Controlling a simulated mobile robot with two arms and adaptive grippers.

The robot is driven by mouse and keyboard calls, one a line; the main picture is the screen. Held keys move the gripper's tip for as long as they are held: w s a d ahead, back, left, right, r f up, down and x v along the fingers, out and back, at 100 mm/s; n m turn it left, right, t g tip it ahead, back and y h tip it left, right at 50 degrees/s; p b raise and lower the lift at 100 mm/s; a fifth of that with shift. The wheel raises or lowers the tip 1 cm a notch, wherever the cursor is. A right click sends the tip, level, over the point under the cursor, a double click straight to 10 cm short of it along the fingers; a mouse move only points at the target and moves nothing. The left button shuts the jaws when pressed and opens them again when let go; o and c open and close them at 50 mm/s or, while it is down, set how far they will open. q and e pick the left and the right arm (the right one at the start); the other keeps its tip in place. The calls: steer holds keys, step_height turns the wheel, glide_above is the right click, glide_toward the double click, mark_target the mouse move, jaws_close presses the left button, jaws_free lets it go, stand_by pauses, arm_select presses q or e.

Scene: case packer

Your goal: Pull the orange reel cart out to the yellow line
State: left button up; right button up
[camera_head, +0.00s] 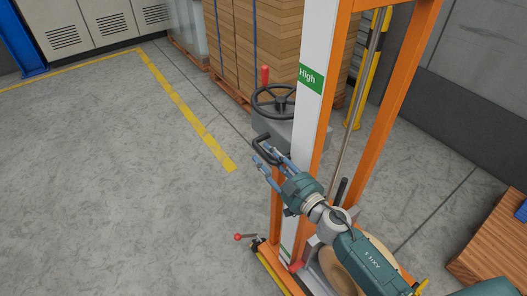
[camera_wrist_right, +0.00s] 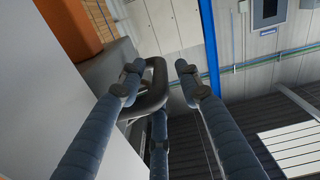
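The orange reel cart (camera_head: 395,90) stands upright right of centre in the head view, with a white post marked "High", a black handwheel and a round reel low down, partly behind my right arm. Its black loop handle (camera_head: 268,150) sticks out to the left; it also shows in the right wrist view (camera_wrist_right: 158,88). My right gripper (camera_head: 268,168) is at this handle. In the wrist view its fingers are spread around the loop, with a visible gap on the right. The yellow line (camera_head: 185,108) runs along the floor left of the cart. My left gripper is out of view.
Stacked brown boxes (camera_head: 250,45) on a pallet stand behind the cart. A yellow and black post (camera_head: 368,75) is beside them. A red-knobbed lever (camera_head: 238,237) sits low at the cart's left. The floor at left is clear.

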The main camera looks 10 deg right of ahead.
steer(key=shift+x, duration=1.05)
jaws_close()
steer(key=shift+d, duration=0.1)
